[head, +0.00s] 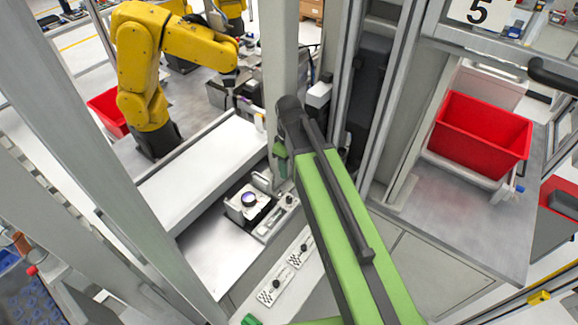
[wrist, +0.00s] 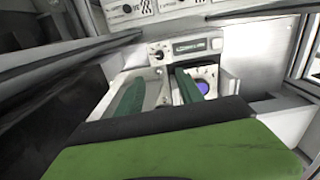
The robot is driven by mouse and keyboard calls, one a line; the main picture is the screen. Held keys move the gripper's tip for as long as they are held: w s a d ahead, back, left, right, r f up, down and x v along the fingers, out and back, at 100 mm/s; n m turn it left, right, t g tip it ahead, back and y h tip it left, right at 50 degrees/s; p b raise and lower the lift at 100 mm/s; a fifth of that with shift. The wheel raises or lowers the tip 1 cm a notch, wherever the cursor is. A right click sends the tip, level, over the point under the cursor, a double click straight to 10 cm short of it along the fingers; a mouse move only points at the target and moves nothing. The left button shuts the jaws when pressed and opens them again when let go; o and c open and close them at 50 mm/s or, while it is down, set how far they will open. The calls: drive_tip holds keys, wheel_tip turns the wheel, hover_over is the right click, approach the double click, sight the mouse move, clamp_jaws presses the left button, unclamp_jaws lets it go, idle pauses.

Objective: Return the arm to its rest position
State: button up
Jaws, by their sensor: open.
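My green arm rises from the bottom right of the head view, with its dark wrist joint near the middle. In the wrist view the blue lens (wrist: 203,88) shows just beside the right finger, partly hidden.
Grey upright posts (head: 278,60) stand close to my gripper. A yellow robot arm (head: 140,70) stands behind a pale conveyor (head: 205,170) at the left. A red bin (head: 482,133) sits on a grey bench at the right. Checkered plates (head: 275,285) lie at the front.

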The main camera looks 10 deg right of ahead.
idle(0.4)
drive_tip(key=s+d+f+m+b, duration=0.3)
drive_tip(key=f+m+b, duration=0.1)
drive_tip(key=f+b, duration=0.2)
drive_tip(key=s+d+f+m+b, duration=0.3)
drive_tip(key=f+m+b, duration=0.2)
drive_tip(key=b, duration=0.1)
drive_tip(key=shift+s+d+f, duration=0.3)
drive_tip(key=shift+s+f, duration=0.05)
drive_tip(key=shift+s, duration=0.05)
